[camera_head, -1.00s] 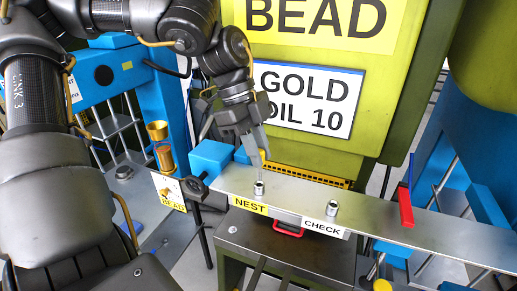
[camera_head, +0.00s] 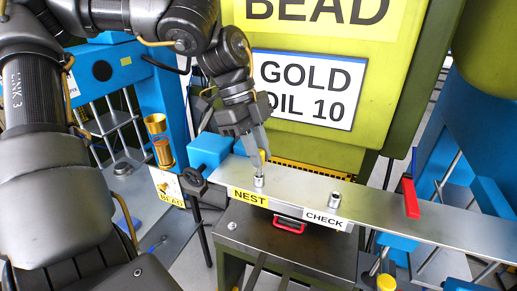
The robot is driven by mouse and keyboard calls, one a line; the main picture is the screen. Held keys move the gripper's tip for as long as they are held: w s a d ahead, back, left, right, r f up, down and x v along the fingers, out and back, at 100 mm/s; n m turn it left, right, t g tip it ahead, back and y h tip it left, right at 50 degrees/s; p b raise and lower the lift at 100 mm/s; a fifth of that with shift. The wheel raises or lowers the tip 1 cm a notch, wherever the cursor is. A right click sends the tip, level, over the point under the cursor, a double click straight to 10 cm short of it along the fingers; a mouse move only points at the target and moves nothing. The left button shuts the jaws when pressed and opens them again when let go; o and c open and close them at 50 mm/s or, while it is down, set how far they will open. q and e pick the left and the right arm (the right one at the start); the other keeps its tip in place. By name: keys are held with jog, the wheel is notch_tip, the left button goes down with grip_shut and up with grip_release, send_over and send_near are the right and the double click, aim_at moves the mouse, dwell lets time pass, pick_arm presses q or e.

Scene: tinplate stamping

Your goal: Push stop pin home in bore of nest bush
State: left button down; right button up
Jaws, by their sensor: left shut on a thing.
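The nest bush (camera_head: 259,182) is a small silver collar on the steel rail, just above the yellow NEST label (camera_head: 249,197). My left gripper (camera_head: 261,168) comes down from above, its fingertips just over the bush. It is shut on the stop pin, which is mostly hidden by the fingers. The pin appears in line with the bush, but I cannot tell how deep it sits in the bore. A second bush (camera_head: 334,200) stands by the CHECK label (camera_head: 324,219) to the right, apart from the gripper. My right gripper is not in view.
The steel rail (camera_head: 375,215) runs right, with a red upright piece (camera_head: 411,198) on it. A blue block (camera_head: 209,151) lies left of the gripper. The green press (camera_head: 390,80) rises close behind. Brass cups (camera_head: 158,138) stand at the left.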

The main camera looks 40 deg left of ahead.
pick_arm(q)
jog(key=shift+f, duration=0.15)
jog(key=c, duration=1.2)
grip_release()
jog(key=shift+c, duration=0.2)
jog(key=shift+a+r, duration=0.15)
jog(key=shift+r, duration=0.25)
jog(key=b+v, duration=0.2)
jog(key=v, duration=0.8)
